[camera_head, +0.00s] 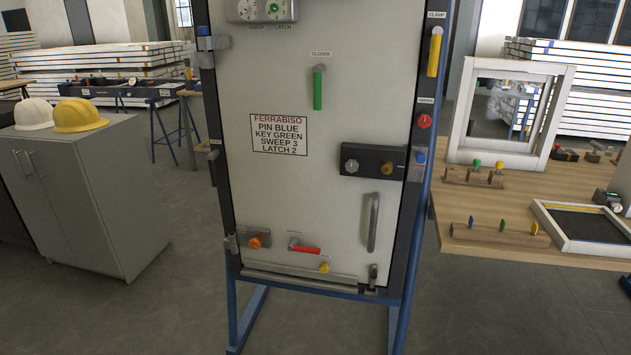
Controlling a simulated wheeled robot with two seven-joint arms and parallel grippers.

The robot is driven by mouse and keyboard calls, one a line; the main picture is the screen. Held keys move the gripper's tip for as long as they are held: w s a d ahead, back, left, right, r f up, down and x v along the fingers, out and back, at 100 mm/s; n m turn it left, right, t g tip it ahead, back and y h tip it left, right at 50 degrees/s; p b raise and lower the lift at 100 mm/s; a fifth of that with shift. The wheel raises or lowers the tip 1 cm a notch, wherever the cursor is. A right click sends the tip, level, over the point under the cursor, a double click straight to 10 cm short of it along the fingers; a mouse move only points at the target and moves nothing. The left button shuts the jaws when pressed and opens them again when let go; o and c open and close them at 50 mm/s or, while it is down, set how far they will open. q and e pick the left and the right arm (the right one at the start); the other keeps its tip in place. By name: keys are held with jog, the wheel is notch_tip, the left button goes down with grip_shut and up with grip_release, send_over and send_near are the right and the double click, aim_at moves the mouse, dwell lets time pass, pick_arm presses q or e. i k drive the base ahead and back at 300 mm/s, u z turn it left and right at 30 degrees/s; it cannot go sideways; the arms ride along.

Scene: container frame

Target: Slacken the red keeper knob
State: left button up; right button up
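The red keeper knob (424,121) is a small round knob on the right side post of the upright door frame. A small label (426,100), too small to read surely, sits just above it. The pale door panel (290,190) stands in the dark frame on a blue stand. On the same post are a yellow clamp handle (433,55) above the knob and a blue knob (421,157) below it. Neither of my grippers shows in this view, and nothing touches the red knob. How tight the knob is cannot be told.
The door carries a green handle (318,90), a dark lock box (368,161), a grey pull handle (373,222) and a red lever (305,249). A wooden table (480,205) stands close on the right. A grey cabinet (85,190) stands left. The front floor is clear.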

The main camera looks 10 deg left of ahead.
aim_at(424, 121)
jog(key=k, duration=0.65)
jog(key=u, duration=0.5)
jog(key=i, duration=1.55)
jog(key=z, duration=0.55)
